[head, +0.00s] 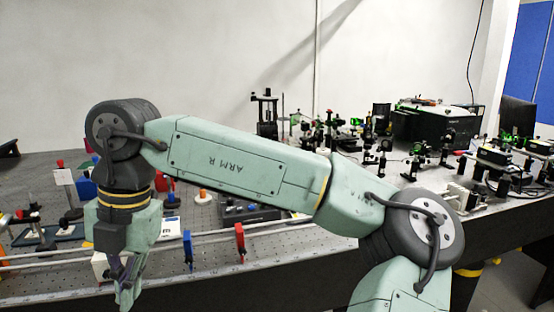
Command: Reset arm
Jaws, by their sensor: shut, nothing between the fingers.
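My arm stretches across the head view from the lower right to the left, bent at the elbow. Its wrist points down at the left, and my gripper (126,283) hangs at the lower left, over the front edge area of the optical bench (280,270). The gripper is shut with nothing seen in it.
A rail with a blue mount (187,248) and a red mount (240,242) runs right of the gripper. A dark control box (250,212) sits behind. Small parts crowd the left.

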